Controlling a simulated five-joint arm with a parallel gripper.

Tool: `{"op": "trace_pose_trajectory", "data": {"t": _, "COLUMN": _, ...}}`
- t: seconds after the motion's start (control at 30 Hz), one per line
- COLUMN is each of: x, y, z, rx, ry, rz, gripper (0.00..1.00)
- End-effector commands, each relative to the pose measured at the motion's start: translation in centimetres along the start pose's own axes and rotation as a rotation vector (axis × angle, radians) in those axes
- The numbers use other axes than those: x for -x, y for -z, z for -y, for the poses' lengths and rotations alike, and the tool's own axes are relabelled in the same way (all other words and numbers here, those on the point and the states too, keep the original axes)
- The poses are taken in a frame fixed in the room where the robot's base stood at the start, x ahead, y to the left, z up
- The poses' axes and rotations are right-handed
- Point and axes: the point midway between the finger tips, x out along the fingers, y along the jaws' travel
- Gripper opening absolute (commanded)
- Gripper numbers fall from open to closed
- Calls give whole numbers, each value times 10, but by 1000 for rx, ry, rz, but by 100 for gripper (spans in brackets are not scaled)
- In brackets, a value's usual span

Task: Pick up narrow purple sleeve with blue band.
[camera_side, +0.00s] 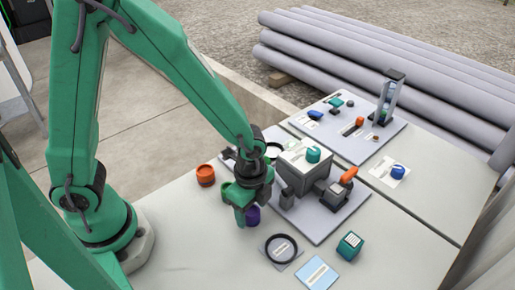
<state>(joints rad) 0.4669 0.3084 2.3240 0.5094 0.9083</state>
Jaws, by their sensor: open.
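A small purple piece (253,216), likely the purple sleeve, stands on the grey table just beside the fingers of my gripper (242,211). The gripper hides much of it, and I cannot make out a blue band. My gripper is green, points down and is open. It is low over the table, with its fingers in front of and close to the purple piece. I cannot tell whether they touch it or are around it.
An orange-red cup (205,175) stands left of the gripper. A grey fixture (303,170) with an orange handle (348,175) stands close on the right. A black ring (281,248), a teal block (350,245) and a blue card (316,274) lie in front. The table's front left is clear.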

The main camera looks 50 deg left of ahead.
Motion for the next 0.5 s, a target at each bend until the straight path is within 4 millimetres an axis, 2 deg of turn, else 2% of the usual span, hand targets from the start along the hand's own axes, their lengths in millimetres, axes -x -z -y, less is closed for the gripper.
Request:
{"op": "trace_pose_trajectory", "data": {"t": 0.2, "x": -10, "y": 0, "z": 0, "rx": 0, "ry": 0, "rz": 0, "gripper": 61}}
{"op": "trace_pose_trajectory", "data": {"t": 0.5, "x": -10, "y": 0, "z": 0, "rx": 0, "ry": 0, "rz": 0, "gripper": 61}}
